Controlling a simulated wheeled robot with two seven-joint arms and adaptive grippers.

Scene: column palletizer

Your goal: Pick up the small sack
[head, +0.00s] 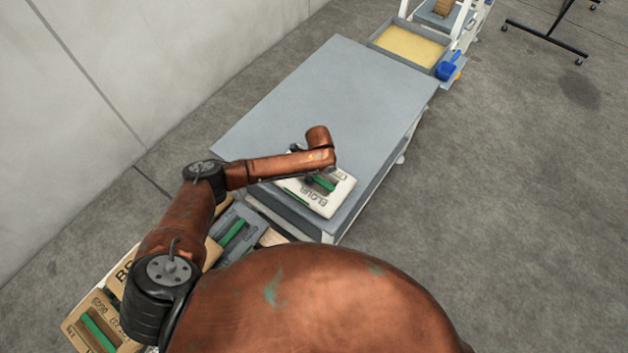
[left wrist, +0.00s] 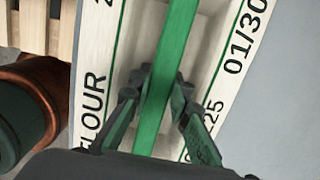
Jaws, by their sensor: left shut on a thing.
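The small sack (head: 333,200) is white with "FLOUR" printed in dark letters and a green handle strip along its top. It is at the near end of the grey table (head: 340,95); whether it rests on the top or hangs slightly above is hard to tell. My left gripper (head: 322,183) is over the middle of the sack, partly hidden by my arm. In the left wrist view the fingers (left wrist: 160,85) are closed on the green handle (left wrist: 168,75), one on each side. The sack's printed face (left wrist: 240,50) also shows there. My right gripper is not in view.
A tray with yellow contents (head: 408,46) and a blue item (head: 447,70) stand beyond the table. The far tabletop is clear.

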